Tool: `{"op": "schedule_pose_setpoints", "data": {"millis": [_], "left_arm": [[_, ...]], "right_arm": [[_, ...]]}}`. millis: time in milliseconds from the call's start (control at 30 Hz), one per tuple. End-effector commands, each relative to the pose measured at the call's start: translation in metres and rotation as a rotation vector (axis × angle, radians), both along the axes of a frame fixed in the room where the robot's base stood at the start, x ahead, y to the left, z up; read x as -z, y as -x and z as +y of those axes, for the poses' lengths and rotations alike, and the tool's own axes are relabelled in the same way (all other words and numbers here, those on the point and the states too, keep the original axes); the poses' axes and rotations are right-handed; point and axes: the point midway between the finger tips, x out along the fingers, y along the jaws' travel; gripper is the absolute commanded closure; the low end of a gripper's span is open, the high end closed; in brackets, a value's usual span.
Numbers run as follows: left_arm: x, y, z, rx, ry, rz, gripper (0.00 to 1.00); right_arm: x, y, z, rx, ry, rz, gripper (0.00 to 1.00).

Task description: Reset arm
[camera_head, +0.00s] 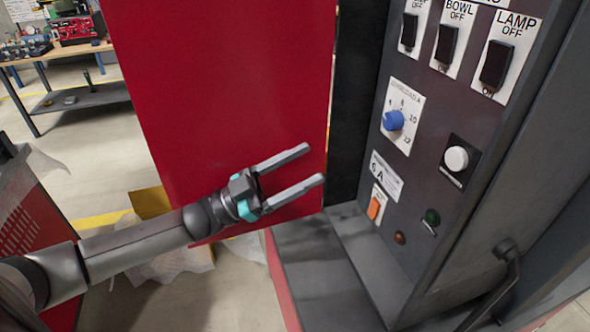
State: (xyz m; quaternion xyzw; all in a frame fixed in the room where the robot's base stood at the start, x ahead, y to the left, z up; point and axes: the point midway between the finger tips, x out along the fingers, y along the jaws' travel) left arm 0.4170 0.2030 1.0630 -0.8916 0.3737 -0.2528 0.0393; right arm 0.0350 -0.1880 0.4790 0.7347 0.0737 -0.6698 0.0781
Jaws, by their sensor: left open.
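My left arm reaches in from the left edge, and my left gripper (306,165) is open and empty. Its two parallel fingers point right, in front of a red panel (225,75). I cannot tell whether they touch the panel. The dark control panel (430,130) stands to the right, apart from the fingertips in the picture. It bears a blue knob (393,121), a white button (457,159), an orange switch (376,207) and black rocker switches (495,65) at the top. My right gripper is not in view.
A grey ledge (315,265) lies below the control panel. A dark handle (503,270) juts out at the lower right. A workbench (62,52) with equipment stands at the back left. Red housing (35,225) stands at the left. Open floor (75,155) shows between them.

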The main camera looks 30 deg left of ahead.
Motion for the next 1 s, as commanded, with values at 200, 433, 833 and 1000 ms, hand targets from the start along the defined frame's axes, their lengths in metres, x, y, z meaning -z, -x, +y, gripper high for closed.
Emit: {"op": "schedule_pose_setpoints", "data": {"millis": [200,433,833,1000], "left_arm": [[0.004,0.006,0.007,-0.001,0.0,0.0,0.3],[0.004,0.006,0.007,0.0,0.0,-0.001,0.3],[0.012,0.003,0.001,-0.028,-0.006,0.032,0.3],[0.04,-0.007,-0.019,-0.124,-0.032,0.152,0.3]], "right_arm": [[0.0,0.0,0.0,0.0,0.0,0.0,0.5],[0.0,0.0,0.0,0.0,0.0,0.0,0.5],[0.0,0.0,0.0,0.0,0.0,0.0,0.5],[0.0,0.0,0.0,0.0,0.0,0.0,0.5]]}}
